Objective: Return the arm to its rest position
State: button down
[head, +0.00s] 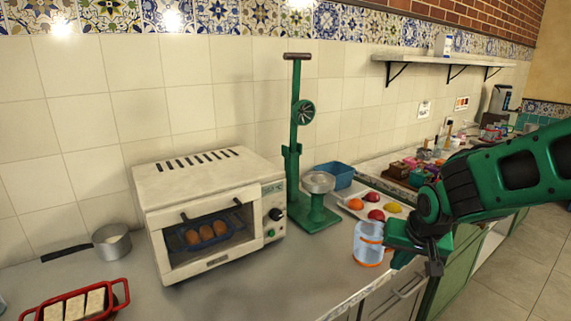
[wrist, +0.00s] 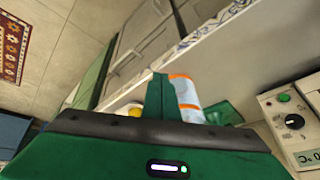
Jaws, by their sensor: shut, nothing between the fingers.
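My green arm reaches in from the right in the head view. My gripper (head: 408,245) is at its end, over the counter's front edge, shut and empty. A clear container with orange bands (head: 367,244) stands upright on the counter just left of my gripper; I cannot tell whether they touch. In the wrist view my gripper (wrist: 157,96) shows as a green piece beside the orange-banded container (wrist: 187,98).
A toaster oven (head: 215,170) with brown items inside stands left of a green press (head: 310,205). A tray (head: 395,207) of fruit lies behind my gripper. A saucepan (head: 112,243) and a red rack (head: 75,302) are at left. Open floor (head: 520,270) lies at right.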

jog(key=s+d+r+m+g, duration=0.1)
jog(key=s+d, duration=0.3)
jog(key=s, duration=0.4)
jog(key=s+d+r+m+g, duration=0.1)
jog(key=s+d+g, duration=0.1)
jog(key=s+d, duration=0.3)
jog(key=s+d+r+g, duration=0.1)
jog(key=s+d, duration=0.3)
jog(key=s, duration=0.9)
jog(key=shift+s+d+m+g, duration=0.15)
jog(key=shift+d+m+g, duration=0.25)
jog(key=shift+g, duration=0.3)
jog(key=shift+w+f, duration=0.3)
jog(key=shift+w, duration=0.35)
